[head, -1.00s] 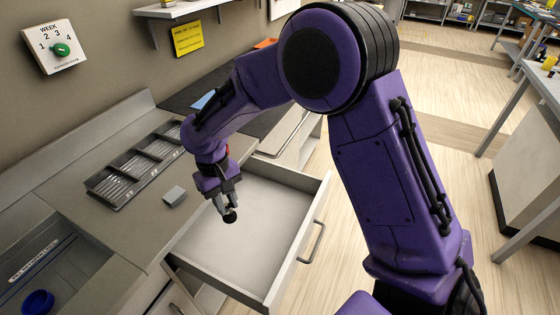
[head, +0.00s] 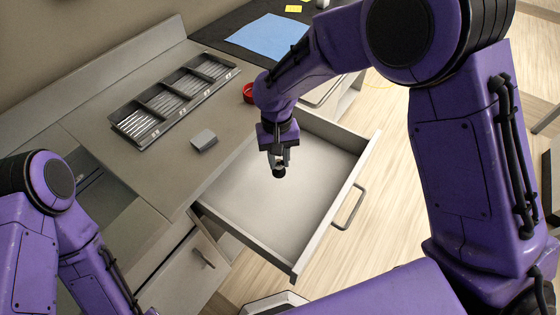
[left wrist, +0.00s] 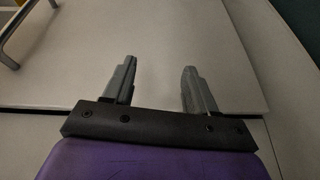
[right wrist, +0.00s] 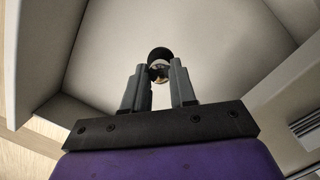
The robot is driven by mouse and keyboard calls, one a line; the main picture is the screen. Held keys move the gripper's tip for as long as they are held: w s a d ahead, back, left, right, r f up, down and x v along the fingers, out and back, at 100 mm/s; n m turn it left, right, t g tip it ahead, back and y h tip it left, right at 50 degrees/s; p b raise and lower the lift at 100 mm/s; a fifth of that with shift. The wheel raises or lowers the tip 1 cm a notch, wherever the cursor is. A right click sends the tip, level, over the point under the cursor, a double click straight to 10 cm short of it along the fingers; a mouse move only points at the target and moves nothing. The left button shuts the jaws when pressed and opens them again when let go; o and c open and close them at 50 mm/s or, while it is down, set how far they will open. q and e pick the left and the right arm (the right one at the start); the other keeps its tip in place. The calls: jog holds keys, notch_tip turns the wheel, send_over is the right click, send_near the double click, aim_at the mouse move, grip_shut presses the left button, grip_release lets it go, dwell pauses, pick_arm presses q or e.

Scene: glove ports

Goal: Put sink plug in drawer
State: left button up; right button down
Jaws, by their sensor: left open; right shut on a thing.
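The sink plug (head: 279,172) is a small dark round piece with a shiny metal part, clearer in the right wrist view (right wrist: 160,57). My right gripper (head: 279,160) is shut on it, pointing down over the open drawer (head: 310,190). The drawer is pale and empty inside, and its floor (right wrist: 220,45) shows beyond the plug in the right wrist view. The plug's height above the drawer floor is hard to tell. My left gripper (left wrist: 156,85) is open and empty in front of a pale cabinet panel (left wrist: 160,40); in the head view its fingers are out of frame.
A divided tray (head: 175,95) of thin rods and a small grey block (head: 203,139) stand on the counter left of the drawer. A red round thing (head: 248,92) and a blue sheet (head: 268,37) lie farther back. The drawer handle (head: 347,207) juts out.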

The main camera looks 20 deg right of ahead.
jog(key=w+d+f, duration=0.1)
jog(key=w+f, duration=0.1)
jog(key=f, duration=0.1)
jog(key=w+d+f+p, duration=0.1)
jog(key=w+f, duration=0.1)
jog(key=f, duration=0.1)
jog(key=w+d+f+p, duration=0.1)
jog(key=w+f, duration=0.1)
jog(key=f, duration=0.2)
jog(key=shift+w+d, duration=0.4)
jog(key=shift+f, duration=0.1)
jog(key=shift+f, duration=0.15)
jog(key=c, duration=0.9)
grip_release()
